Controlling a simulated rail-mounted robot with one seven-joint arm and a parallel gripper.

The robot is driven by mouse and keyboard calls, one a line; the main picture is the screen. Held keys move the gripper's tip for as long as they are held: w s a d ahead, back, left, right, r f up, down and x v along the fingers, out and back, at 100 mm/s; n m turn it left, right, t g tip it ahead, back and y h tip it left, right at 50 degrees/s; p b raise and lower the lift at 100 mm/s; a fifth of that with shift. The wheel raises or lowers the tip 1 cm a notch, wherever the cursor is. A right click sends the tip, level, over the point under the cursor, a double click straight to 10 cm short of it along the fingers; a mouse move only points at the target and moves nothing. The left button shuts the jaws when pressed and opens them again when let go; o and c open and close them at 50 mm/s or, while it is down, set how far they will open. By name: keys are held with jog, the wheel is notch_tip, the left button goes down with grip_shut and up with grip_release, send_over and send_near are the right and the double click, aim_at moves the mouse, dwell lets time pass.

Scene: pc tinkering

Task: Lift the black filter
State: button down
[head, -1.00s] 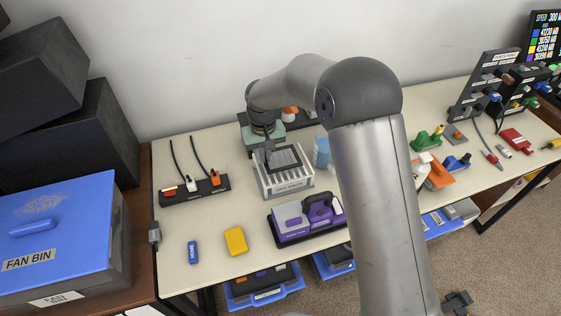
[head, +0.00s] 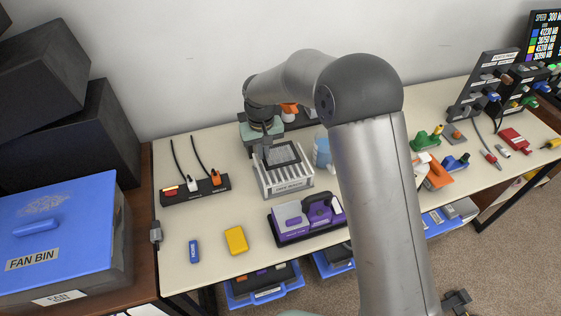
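The black filter (head: 284,155) is a dark rectangular frame with a grey mesh-like face. In the head view it is at the top of a pale slotted rack (head: 287,184) with a label on its front. I cannot tell whether the filter touches the rack. My gripper (head: 267,156) points down at the filter's left rear edge. Its fingers are small and dark here, so their opening and any grip on the filter are unclear.
A power strip (head: 180,195) with plugs and cords lies left of the rack. A purple device (head: 290,222), a yellow block (head: 236,240) and a blue stick (head: 194,252) are in front. A blue cup (head: 322,152) stands close right, partly behind my arm.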

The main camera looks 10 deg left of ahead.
jog(key=shift+r+p, duration=1.5)
jog(key=shift+r, duration=1.05)
